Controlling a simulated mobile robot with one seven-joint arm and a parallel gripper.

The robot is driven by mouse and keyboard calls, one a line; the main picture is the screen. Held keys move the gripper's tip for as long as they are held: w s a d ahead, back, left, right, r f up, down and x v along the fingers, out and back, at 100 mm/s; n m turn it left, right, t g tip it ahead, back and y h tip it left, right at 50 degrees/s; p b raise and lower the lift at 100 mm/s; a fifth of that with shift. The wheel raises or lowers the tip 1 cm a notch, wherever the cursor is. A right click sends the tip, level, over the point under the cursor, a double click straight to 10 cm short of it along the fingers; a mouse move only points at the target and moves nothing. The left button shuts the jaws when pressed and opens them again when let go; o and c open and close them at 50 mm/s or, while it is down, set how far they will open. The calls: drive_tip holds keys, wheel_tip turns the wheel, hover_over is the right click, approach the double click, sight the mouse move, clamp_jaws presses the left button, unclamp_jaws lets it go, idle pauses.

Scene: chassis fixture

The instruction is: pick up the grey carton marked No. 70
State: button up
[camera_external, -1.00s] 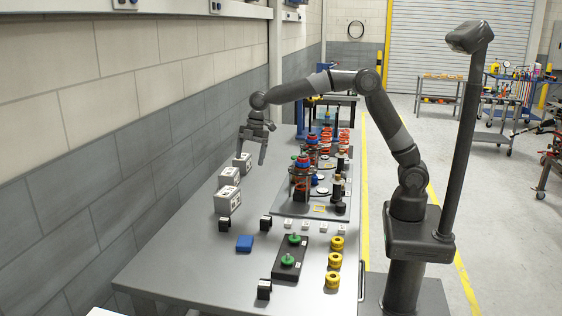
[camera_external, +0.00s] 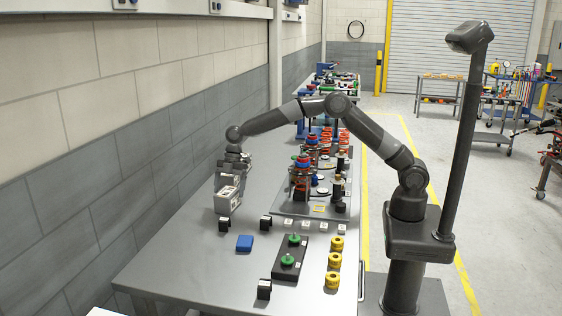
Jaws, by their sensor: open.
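Grey cartons with white labelled tops stand in a row along the wall side of the bench. The nearest carton (camera_external: 226,203) and the one just behind it (camera_external: 229,181) show in the external view. The farthest carton is mostly hidden by my arm and gripper. The printing is too small to read, so I cannot tell which carton is No. 70. My gripper (camera_external: 232,169) is open, low over the middle and far cartons and pointing down. I cannot tell whether its fingers are around a carton or touching one.
A grey plate with red and blue round fixtures (camera_external: 303,175) stands right of the cartons. The wall runs close on the left.

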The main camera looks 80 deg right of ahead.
sight(226, 200)
drive_tip(key=x, duration=0.5)
drive_tip(key=shift+a+r, duration=0.1)
drive_tip(key=shift+a, duration=0.1)
drive_tip(key=shift+c, duration=0.6)
drive_tip(key=c, duration=1.1)
drive_tip(key=shift+c, duration=0.2)
drive_tip(key=shift+w+r, duration=0.1)
drive_tip(key=shift+r, duration=0.05)
